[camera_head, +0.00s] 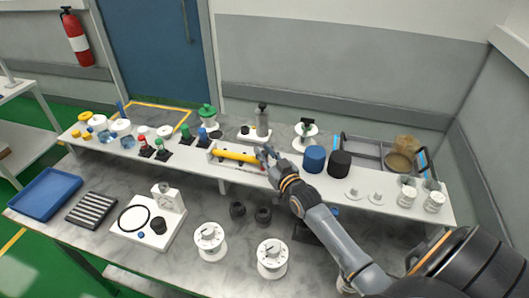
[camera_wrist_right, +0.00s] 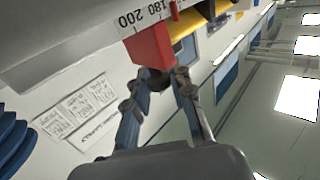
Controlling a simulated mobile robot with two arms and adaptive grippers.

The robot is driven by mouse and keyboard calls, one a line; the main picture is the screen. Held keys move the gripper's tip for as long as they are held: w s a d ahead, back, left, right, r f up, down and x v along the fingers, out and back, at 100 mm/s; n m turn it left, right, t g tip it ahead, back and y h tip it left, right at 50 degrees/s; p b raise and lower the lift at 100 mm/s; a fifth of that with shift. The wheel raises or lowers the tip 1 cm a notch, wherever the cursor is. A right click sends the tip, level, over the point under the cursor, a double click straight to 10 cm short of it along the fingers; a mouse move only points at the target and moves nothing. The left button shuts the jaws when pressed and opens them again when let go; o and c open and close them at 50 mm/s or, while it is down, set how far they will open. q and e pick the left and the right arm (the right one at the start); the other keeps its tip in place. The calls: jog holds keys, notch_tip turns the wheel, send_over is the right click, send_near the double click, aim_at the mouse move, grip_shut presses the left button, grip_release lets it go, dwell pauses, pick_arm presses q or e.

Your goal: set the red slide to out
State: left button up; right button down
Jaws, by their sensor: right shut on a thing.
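The red slide (camera_wrist_right: 149,52) shows large in the right wrist view, beside a printed scale whose marks 180 and 200 are legible. A dark knob sticks out from it. My right gripper (camera_wrist_right: 156,80) is shut on the slide at this knob, one finger on each side. In the head view my right gripper (camera_head: 268,154) is at the right end of a pale fixture with a yellow bar (camera_head: 236,156). There the gripper covers most of the slide. My left gripper is not in view.
A blue cylinder (camera_head: 314,158) and a black cylinder (camera_head: 339,163) stand close to the right of my gripper. A grey bottle (camera_head: 262,121) stands behind it. White dials (camera_head: 209,242) stand on the lower front counter. Red, green and blue knobs are to the left.

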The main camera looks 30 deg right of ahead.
jog(key=shift+s+d+f+p, duration=0.1)
jog(key=shift+s+d+p, duration=0.25)
jog(key=shift+s+d, duration=0.8)
jog(key=shift+a+f, duration=0.1)
jog(key=shift+a, duration=0.05)
jog(key=c, duration=1.3)
grip_release()
jog(key=shift+c, duration=0.2)
jog(key=shift+o, duration=0.7)
jog(key=shift+s+d+r, duration=0.2)
jog(key=shift+s+r, duration=0.05)
jog(key=shift+s, duration=0.1)
jog(key=shift+a+f, duration=0.1)
jog(key=s, duration=1.2)
jog(key=shift+a, duration=0.4)
